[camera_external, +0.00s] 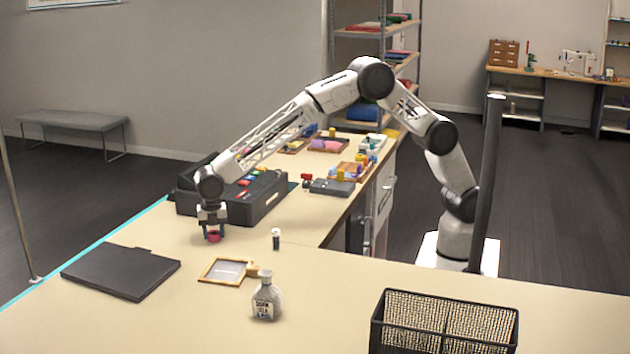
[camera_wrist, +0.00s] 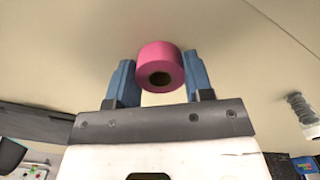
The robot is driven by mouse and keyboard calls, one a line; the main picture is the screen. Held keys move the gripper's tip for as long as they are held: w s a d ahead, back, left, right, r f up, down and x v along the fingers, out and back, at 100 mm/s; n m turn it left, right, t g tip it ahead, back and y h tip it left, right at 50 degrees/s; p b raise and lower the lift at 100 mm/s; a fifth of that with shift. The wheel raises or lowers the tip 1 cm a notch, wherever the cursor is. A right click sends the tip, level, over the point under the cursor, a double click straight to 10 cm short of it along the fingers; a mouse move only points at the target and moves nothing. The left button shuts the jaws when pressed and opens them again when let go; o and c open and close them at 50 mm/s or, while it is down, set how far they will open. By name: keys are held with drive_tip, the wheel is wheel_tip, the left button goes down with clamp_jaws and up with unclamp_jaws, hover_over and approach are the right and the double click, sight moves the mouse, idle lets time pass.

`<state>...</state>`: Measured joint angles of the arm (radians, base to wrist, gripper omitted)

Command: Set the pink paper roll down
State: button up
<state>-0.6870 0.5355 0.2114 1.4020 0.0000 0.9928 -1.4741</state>
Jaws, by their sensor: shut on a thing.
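The pink paper roll (camera_wrist: 160,66) is between the two blue fingers of my gripper (camera_wrist: 158,80) in the wrist view, with its dark core hole facing the camera. In the external view the pink roll (camera_external: 214,238) shows at the fingertips of my gripper (camera_external: 213,232), low over the beige table (camera_external: 330,262). My gripper is shut on the roll and points down. I cannot tell whether the underside of the roll touches the table.
A black case (camera_external: 250,200) stands just behind my gripper. A black folder (camera_external: 121,272), a wooden frame (camera_external: 224,271), a grey bottle (camera_external: 266,298) and a wire basket (camera_external: 444,322) are nearer the front. Bare table surrounds the gripper.

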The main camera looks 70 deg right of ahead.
sight(214, 233)
drive_tip(key=shift+f, duration=0.15)
drive_tip(key=o, duration=0.9)
drive_tip(key=shift+r, duration=0.2)
wheel_tip(214, 233, up, 12)
idle(0.4)
idle(0.4)
idle(0.3)
